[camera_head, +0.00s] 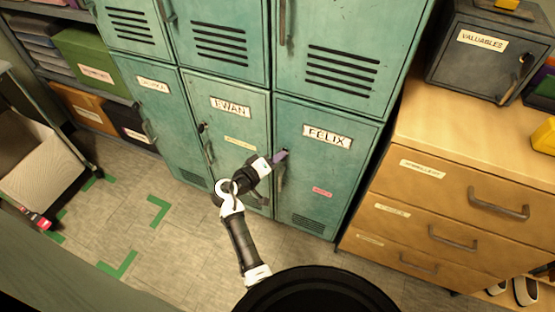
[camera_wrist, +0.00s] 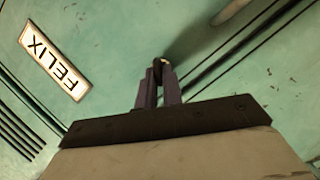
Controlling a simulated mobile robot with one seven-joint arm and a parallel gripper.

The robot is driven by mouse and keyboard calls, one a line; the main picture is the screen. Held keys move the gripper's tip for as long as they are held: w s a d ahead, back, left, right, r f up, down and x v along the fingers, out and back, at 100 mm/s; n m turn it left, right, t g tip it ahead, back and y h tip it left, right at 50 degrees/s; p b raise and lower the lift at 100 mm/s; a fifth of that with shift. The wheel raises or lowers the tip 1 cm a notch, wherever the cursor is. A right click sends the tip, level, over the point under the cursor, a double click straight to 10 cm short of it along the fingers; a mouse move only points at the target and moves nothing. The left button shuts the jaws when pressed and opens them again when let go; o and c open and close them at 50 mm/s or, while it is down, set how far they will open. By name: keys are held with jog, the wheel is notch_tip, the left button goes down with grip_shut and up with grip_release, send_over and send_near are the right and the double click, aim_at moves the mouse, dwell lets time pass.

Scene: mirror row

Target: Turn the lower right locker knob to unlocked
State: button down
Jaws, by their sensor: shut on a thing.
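The lower right locker (camera_head: 316,178) is teal, shut, and labelled FELIX. My gripper (camera_head: 281,156) reaches its left edge, just left of the name label. In the wrist view my gripper (camera_wrist: 160,78) has its two purple-grey fingers close together, closed on the small dark locker knob (camera_wrist: 160,63). The fingers hide most of the knob, so its turned position cannot be read. The FELIX label (camera_wrist: 54,61) shows upside down at the left of the wrist view.
The EWAN locker (camera_head: 233,125) stands directly left. A handle (camera_head: 281,175) hangs just below my fingers. A wooden drawer cabinet (camera_head: 450,150) stands close on the right, with a dark VALUABLES safe (camera_head: 485,65) on top. Open floor lies at the left.

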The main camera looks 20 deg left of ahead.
jog(key=n+t, duration=0.1)
jog(key=n, duration=0.1)
jog(key=n+h+b, duration=0.1)
jog(key=n, duration=0.2)
jog(key=shift+w+f+t, duration=0.1)
jog(key=shift+f+t, duration=0.05)
jog(key=shift+t, duration=0.25)
dwell(0.4)
jog(key=c, duration=1.5)
grip_release()
jog(key=shift+c, duration=0.2)
jog(key=shift+a+f, duration=0.1)
jog(key=b+v, duration=0.3)
jog(key=v, duration=1.1)
jog(key=shift+w+f, duration=0.1)
jog(key=shift+w, duration=0.05)
